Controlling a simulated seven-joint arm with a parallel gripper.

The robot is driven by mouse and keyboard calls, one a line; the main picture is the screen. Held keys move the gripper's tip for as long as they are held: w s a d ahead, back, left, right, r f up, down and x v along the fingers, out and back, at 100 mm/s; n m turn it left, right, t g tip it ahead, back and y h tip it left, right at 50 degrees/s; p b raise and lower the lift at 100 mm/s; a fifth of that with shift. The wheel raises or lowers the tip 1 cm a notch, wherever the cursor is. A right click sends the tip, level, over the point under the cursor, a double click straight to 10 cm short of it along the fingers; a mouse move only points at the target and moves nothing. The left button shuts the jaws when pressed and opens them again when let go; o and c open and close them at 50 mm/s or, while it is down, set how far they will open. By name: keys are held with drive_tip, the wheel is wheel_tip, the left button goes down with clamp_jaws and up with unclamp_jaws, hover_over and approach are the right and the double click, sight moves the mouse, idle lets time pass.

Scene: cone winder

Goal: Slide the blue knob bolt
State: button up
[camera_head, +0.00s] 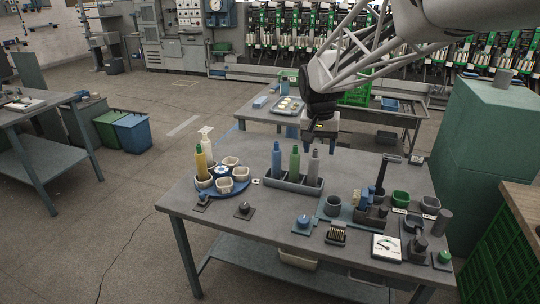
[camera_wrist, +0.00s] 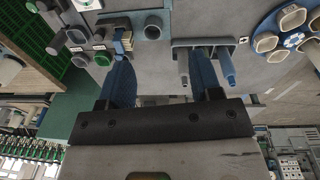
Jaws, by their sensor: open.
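A blue round knob (camera_head: 303,220) sits on a small dark plate near the front middle of the grey table. A smaller dark fitting with a bluish part (camera_head: 203,199) lies at the table's left front. I cannot tell for certain which of the two is the bolt. My gripper (camera_head: 320,146) hangs over the back middle of the table, behind and above both, touching neither. In the wrist view its two blue fingers (camera_wrist: 164,72) are apart with nothing between them. Neither blue fitting is clear in the wrist view.
A tray of bottles (camera_head: 293,182) stands in the middle of the table (camera_head: 265,255). A blue turntable with cups (camera_head: 222,190) is at the left. A gauge (camera_head: 386,247), a black upright lever (camera_head: 381,178) and several small containers crowd the right.

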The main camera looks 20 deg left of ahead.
drive_tip(key=w+a+f, duration=0.2)
drive_tip(key=a, duration=0.4)
drive_tip(key=w+a+f, duration=0.3)
drive_tip(key=a, duration=0.3)
drive_tip(key=n+h, duration=0.1)
drive_tip(key=h, duration=0.1)
hover_over(201, 193)
drive_tip(key=a, duration=0.1)
wheel_tip(201, 193, down, 20)
drive_tip(key=shift+a+f, duration=0.15)
drive_tip(key=shift+f, duration=0.05)
drive_tip(key=shift+s+a+f, duration=0.1)
drive_tip(key=shift+a+f, duration=0.05)
drive_tip(key=shift+a, duration=0.05)
drive_tip(key=shift+f, duration=0.1)
drive_tip(key=shift+s+x, duration=0.15)
drive_tip(key=shift+x, duration=1.75)
drive_tip(key=shift+s+x, duration=0.1)
drive_tip(key=shift+x, duration=1.8)
drive_tip(key=shift+w+a, duration=0.1)
drive_tip(key=shift+w, duration=0.05)
clamp_jaws()
